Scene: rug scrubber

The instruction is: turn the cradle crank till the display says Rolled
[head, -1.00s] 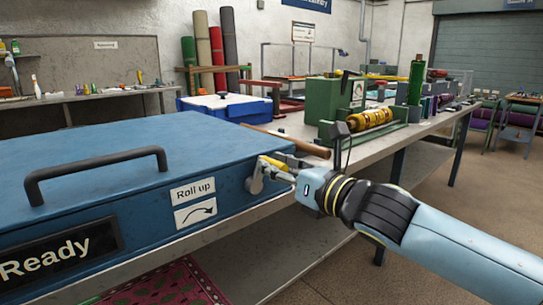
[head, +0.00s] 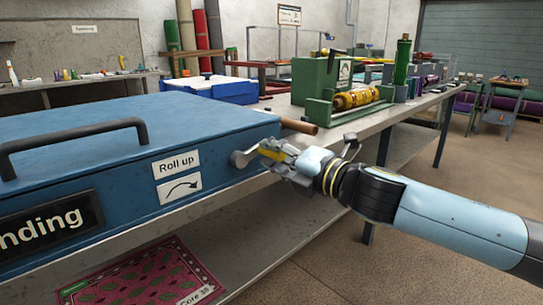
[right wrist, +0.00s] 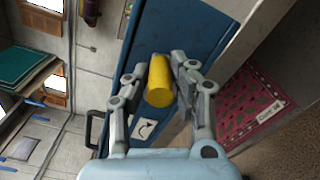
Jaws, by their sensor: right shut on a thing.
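The blue cradle (head: 120,135) stands on the bench at the left with its lid handle on top. Its display (head: 50,222) is partly cut off at the left and shows "nding". The crank (head: 240,159) is on its right end, with a grey arm and a yellow handle. The "Roll up" label (head: 177,164) sits beside it, above a curved arrow. My right gripper (head: 272,150) is shut on the yellow crank handle (right wrist: 160,82), which shows between the fingers in the right wrist view. My left gripper is not in view.
A wooden roller end (head: 300,126) sticks out behind the cradle. A green machine with a yellow roll (head: 356,98) stands farther along the bench. A red patterned rug (head: 150,275) lies on the lower shelf. Open floor is at the right.

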